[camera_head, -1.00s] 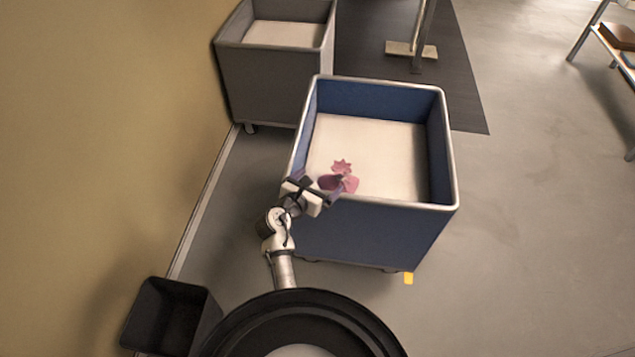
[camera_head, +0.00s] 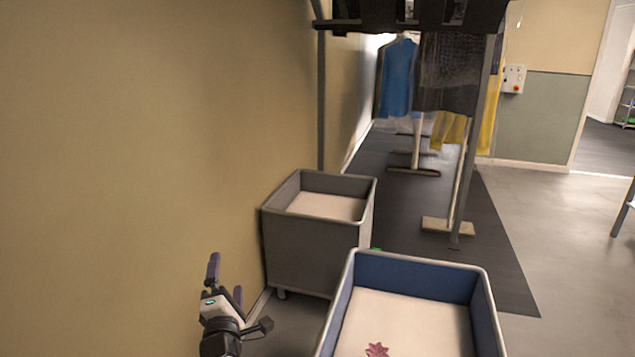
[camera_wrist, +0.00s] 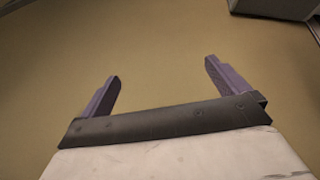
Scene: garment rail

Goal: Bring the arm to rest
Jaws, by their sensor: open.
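My gripper (camera_head: 226,284) is at the lower left in the head view, raised in front of the tan wall and left of the bins. Its two purple fingers point upward and stand apart with nothing between them. The lower part of my arm is out of the head view.
A blue bin (camera_head: 415,276) with a pink item (camera_head: 377,350) inside stands at the bottom right. A grey bin (camera_head: 310,247) stands behind it by the wall (camera_head: 130,150). A garment rail (camera_head: 470,140) with hanging clothes is farther back. Open floor lies at right (camera_head: 570,260).

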